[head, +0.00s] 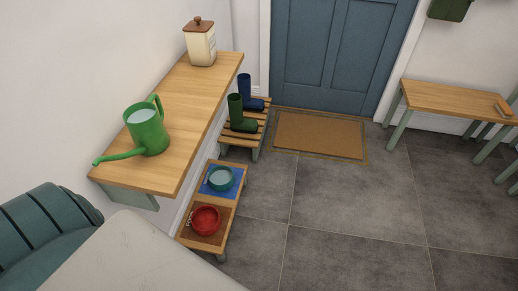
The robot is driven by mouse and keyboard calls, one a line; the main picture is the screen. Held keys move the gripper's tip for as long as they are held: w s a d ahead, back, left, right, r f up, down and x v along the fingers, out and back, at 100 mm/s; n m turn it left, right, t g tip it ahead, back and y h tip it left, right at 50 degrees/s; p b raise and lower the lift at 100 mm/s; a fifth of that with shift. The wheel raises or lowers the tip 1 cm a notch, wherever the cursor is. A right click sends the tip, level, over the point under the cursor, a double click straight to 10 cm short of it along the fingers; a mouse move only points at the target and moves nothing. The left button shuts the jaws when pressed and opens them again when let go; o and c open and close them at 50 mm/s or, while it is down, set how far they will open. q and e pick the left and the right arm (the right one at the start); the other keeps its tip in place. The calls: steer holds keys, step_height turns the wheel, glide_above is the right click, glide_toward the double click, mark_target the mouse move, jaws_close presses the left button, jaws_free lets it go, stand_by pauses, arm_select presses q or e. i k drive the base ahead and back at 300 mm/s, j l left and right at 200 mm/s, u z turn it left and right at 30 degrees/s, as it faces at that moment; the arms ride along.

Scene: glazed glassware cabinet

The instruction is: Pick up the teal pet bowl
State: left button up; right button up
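The teal pet bowl (221,178) sits upright on a blue mat (209,189) at the far end of a low wooden stand (214,241). The stand is on the floor beside the wall shelf. The inside of the bowl looks pale blue-green. A red bowl (206,219) sits nearer on the same stand, on a brown mat (187,233). Neither of my grippers shows in the head view.
A wooden wall shelf (187,98) with a green watering can (148,130) and a cream canister (201,46) overhangs left of the stand. A slatted rack (234,140) with green and blue boots stands behind it. A pale surface (130,262) fills the lower left. Grey floor right is clear.

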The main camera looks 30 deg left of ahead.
mark_target(221, 178)
steer(key=i+l+u, duration=0.2)
steer(key=i, duration=0.2)
steer(key=i+u, duration=0.2)
steer(key=i, duration=0.15)
steer(key=i+l+u, duration=0.15)
steer(key=i+l, duration=0.15)
steer(key=i, duration=0.1)
